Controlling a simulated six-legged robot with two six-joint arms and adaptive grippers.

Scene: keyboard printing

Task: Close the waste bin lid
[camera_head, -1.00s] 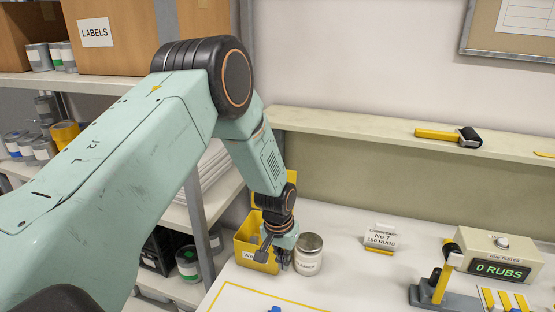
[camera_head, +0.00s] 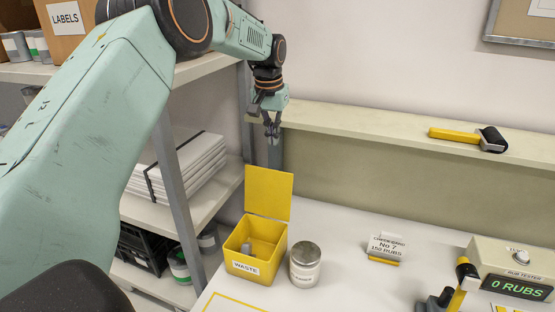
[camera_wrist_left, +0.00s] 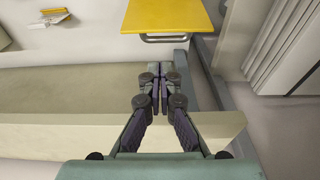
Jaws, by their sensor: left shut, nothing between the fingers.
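The yellow waste bin (camera_head: 263,271) stands on the table, labelled WASTE. Its lid (camera_head: 269,192) is open and stands upright at the back edge of the bin. A small grey object (camera_head: 246,249) lies inside the bin. My left gripper (camera_head: 272,138) is shut and empty, above and behind the raised lid, near the ledge. In the left wrist view my left gripper (camera_wrist_left: 160,72) points down over the ledge, and the yellow lid (camera_wrist_left: 168,16) shows beyond its fingertips, apart from them. My right gripper is not in view.
A metal-lidded jar (camera_head: 305,265) stands close to the right of the bin. A ledge (camera_head: 350,131) runs along the wall, with a yellow-handled roller (camera_head: 468,138) on it. A shelf post (camera_head: 180,200) stands to the left. A sign (camera_head: 386,247) and the rub tester (camera_head: 510,270) are further right.

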